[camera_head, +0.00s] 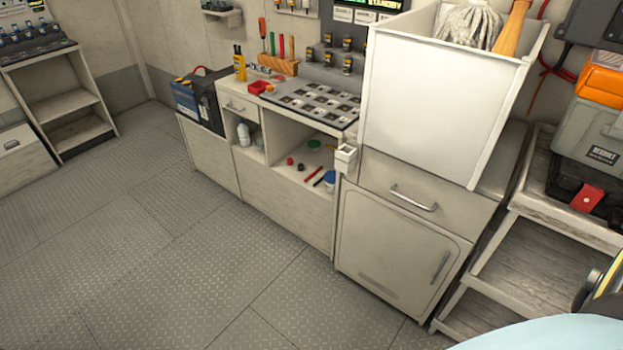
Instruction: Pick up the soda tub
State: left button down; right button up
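No label for a soda tub can be read from here. A small tub with a blue lid (330,179) stands in the low open compartment of the workbench (285,205), at its right end beside the white cabinet. Part of it is hidden by the compartment's edge. It may be the soda tub, but I cannot tell for sure. Neither of my grippers is in view.
A red marker-like stick (313,173) and a green round lid (314,145) lie near the tub. A white bin (430,100) stands on the drawer cabinet (405,235). A shelf rack (535,265) is at right. The floor (150,240) is clear.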

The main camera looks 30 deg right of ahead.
aim_at(330, 177)
jog(key=u, duration=0.2)
jog(key=i, duration=1.9)
jog(key=z, duration=1.1)
jog(key=i, duration=1.15)
jog(key=z, duration=1.2)
jog(key=i, duration=0.2)
jog(key=z, duration=0.25)
